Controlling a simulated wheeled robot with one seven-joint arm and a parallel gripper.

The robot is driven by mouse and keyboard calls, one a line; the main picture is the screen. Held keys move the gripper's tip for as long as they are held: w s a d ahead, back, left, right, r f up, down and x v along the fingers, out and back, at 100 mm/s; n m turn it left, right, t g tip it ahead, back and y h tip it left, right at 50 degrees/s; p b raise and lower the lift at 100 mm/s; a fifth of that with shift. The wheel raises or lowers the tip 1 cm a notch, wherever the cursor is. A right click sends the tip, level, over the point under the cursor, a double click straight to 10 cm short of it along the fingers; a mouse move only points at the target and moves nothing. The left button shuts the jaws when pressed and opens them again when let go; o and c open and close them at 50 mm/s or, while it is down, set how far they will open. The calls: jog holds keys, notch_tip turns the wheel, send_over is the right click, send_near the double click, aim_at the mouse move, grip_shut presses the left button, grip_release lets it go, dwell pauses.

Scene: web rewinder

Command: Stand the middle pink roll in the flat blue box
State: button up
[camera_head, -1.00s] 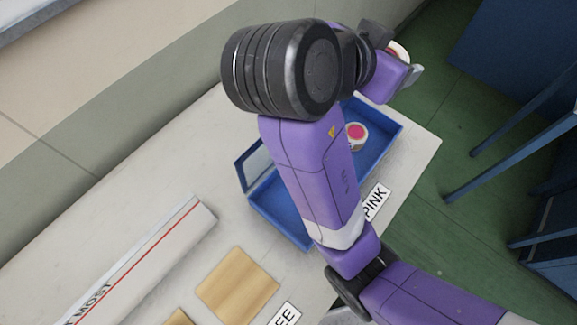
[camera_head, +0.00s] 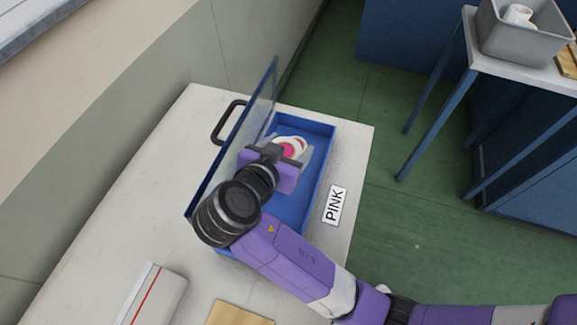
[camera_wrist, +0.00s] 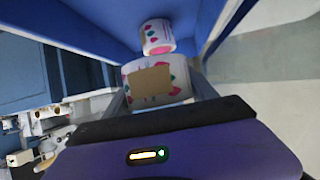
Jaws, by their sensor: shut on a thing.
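The blue box (camera_head: 318,128) is on the pale table, its clear-paned lid (camera_head: 235,137) tilted up along the left side. My gripper (camera_head: 286,154) is inside the box outline, toward its far end. It is shut on a white roll with a pink core (camera_head: 288,151); in the wrist view this roll (camera_wrist: 130,80), with pink and green marks and a tan patch, sits between the fingers (camera_wrist: 162,95). A second such roll (camera_wrist: 157,32) is just beyond it against the blue walls. Whether the held roll touches the box floor is hidden.
A PINK label (camera_head: 335,205) lies on the table right of the box. A black handle (camera_head: 228,122) is by the lid. A long white carton (camera_head: 155,295) and a tan sheet (camera_head: 238,314) are nearer. A grey bin (camera_head: 525,35) stands on a side table at upper right.

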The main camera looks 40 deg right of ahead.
notch_tip(320, 180, down, 8)
jog(key=shift+f, duration=0.1)
dwell(0.4)
jog(key=shift+f, duration=0.15)
jog(key=o, duration=1.5)
jog(key=shift+r, duration=0.3)
jog(key=p+v, duration=0.2)
jog(key=v, duration=0.4)
jog(key=shift+a, duration=0.15)
jog(key=shift+p+v, duration=0.3)
jog(key=shift+v, duration=0.5)
jog(key=shift+f, duration=0.2)
jog(key=shift+d, duration=0.25)
